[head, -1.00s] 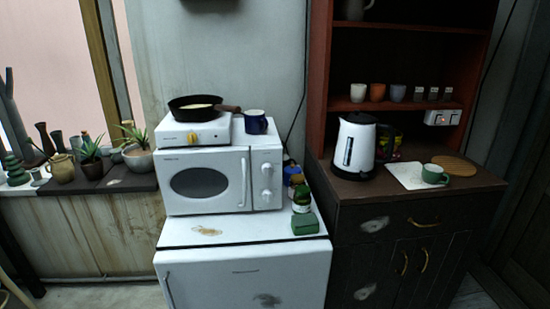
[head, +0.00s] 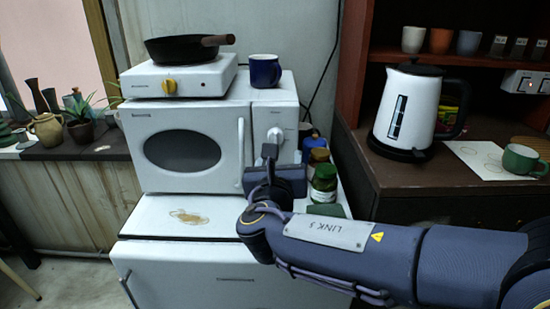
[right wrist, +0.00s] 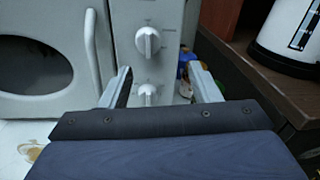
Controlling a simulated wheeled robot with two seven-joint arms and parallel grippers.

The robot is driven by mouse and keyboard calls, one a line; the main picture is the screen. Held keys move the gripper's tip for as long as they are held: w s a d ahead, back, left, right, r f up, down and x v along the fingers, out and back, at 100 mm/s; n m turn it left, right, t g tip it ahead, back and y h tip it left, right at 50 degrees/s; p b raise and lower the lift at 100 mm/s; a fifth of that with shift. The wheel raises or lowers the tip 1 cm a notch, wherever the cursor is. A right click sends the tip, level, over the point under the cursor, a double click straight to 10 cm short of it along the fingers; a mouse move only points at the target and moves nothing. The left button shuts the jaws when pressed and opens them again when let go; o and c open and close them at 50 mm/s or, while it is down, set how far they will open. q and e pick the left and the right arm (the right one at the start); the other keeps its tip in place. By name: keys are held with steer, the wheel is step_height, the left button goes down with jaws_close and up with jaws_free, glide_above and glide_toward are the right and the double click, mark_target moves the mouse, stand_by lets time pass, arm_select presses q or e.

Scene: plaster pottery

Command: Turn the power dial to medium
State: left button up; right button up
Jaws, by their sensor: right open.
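The white microwave (head: 130,150) has a control panel at its right with two white round dials. The upper dial (head: 275,135) shows in the head view and also in the right wrist view (right wrist: 148,41), its ridge upright. The lower dial (right wrist: 148,92) shows between my fingers in the wrist view; in the head view my gripper hides it. The dial labels are too small to read, so I cannot tell which is the power dial. My right gripper (right wrist: 163,82) is open and empty in front of the panel, below the upper dial. My left gripper is not in view.
The microwave door handle (head: 241,155) stands out left of the dials. Jars (head: 323,184) stand close at the right. A hotplate (head: 205,80) with a pan (head: 180,49) and a blue mug (head: 265,71) are on top. A kettle (head: 405,110) stands on the dark cabinet.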

mark_target(275, 141)
steer(key=shift+n+y, duration=0.3)
steer(key=shift+n, duration=0.2)
steer(key=w, duration=0.4)
steer(key=w+a, duration=0.1)
steer(key=w, duration=0.1)
steer(key=shift+w+r, duration=0.15)
steer(key=shift+w, duration=0.7)
steer(key=c, duration=1)
